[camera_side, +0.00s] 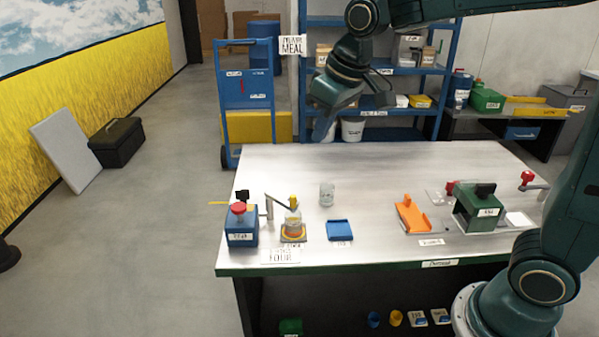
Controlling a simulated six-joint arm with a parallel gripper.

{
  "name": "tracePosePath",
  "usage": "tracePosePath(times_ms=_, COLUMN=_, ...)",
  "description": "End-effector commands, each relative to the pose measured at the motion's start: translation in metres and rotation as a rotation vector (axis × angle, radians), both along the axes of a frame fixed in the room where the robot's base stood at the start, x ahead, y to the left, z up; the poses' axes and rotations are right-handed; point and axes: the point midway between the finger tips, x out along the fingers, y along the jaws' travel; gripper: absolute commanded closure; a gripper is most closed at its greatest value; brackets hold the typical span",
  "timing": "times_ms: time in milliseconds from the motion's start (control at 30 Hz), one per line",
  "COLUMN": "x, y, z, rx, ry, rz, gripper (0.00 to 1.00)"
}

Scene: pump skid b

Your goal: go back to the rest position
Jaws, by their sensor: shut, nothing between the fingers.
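My gripper (323,128) hangs above the far edge of the white-topped workbench (370,175), left of the middle. It is shut and empty, pointing down and apart from everything on the bench. My arm reaches in from the right, across the top of the picture. The exact gap between the gripper and the bench top is hard to judge.
A blue shelf rack (447,70) stands behind.

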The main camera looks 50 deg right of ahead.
Motion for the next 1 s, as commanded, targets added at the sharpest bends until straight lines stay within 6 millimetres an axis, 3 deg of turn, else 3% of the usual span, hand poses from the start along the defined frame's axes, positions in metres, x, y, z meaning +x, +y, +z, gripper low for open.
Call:
tracePosePath(times_ms=300, x=-0.077, y=-0.015, z=0.013, rx=0.007, ry=-0.051, rz=-0.044, gripper=1.0)
tracePosePath(times_ms=700, x=-0.166, y=-0.027, z=0.0, rx=0.013, ry=-0.11, rz=-0.096, gripper=1.0)
tracePosePath(times_ms=1000, x=-0.206, y=-0.032, z=-0.018, rx=0.017, ry=-0.138, rz=-0.123, gripper=1.0)
